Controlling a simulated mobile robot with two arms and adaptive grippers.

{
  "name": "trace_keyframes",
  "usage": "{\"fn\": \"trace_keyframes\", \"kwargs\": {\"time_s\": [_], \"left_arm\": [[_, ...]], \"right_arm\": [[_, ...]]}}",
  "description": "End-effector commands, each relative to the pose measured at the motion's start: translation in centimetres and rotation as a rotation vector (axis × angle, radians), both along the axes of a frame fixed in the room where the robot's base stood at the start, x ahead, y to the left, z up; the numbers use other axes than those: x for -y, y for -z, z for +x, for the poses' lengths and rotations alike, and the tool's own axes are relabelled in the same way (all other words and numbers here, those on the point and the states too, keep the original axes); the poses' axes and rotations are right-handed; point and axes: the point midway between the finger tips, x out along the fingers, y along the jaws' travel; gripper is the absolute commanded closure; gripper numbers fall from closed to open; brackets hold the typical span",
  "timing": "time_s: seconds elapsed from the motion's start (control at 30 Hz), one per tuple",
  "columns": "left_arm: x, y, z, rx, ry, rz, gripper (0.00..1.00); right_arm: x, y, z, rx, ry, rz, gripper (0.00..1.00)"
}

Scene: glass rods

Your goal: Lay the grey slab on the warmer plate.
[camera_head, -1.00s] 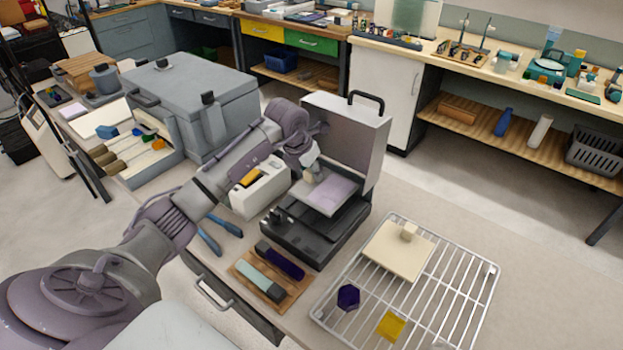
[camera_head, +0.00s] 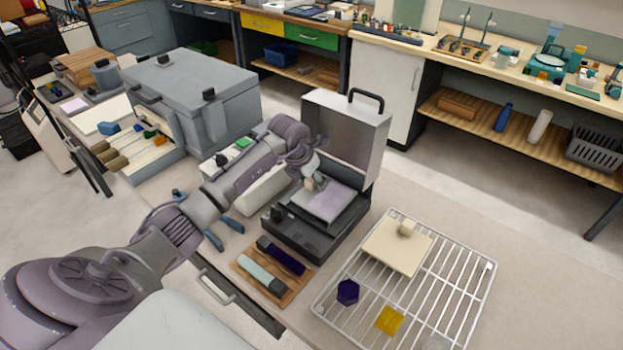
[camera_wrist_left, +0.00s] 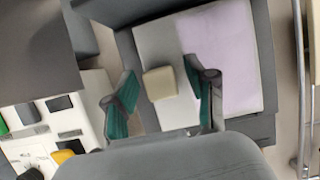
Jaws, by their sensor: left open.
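The grey slab (camera_head: 333,203), pale and slightly lilac with a small beige knob (camera_wrist_left: 160,84), lies flat on the dark warmer (camera_head: 300,236), whose lid (camera_head: 347,135) stands open. The slab covers most of the warmer plate. In the left wrist view the slab (camera_wrist_left: 232,60) shows with the warmer's dark rim around it. My left gripper (camera_head: 311,184) is over the slab's knob. Its green-padded fingers (camera_wrist_left: 163,98) are open on either side of the knob, with gaps showing. My right gripper is not in view.
A wire rack (camera_head: 455,290) holds a cream slab (camera_head: 398,246), a purple hexagon (camera_head: 347,291) and a yellow piece (camera_head: 389,320). A wooden tray (camera_head: 296,287) with two bars lies in front of the warmer. A large grey box (camera_head: 190,85) stands behind left.

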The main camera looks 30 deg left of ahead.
Motion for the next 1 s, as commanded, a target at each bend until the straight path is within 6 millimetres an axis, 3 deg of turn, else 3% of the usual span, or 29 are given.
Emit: {"fn": "trace_keyframes", "kwargs": {"time_s": [0.27, 0.7, 1.0], "left_arm": [[-0.2, -1.8, -0.6, 0.005, 0.000, 0.003, 0.44], [-0.4, -9.7, -3.9, 0.003, -0.001, 0.003, 0.44], [-0.4, -11.2, -4.6, 0.000, 0.000, 0.000, 0.44]], "right_arm": [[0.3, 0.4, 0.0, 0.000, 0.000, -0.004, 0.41], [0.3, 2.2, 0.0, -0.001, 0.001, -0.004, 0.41], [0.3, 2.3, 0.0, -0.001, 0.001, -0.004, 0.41]]}}
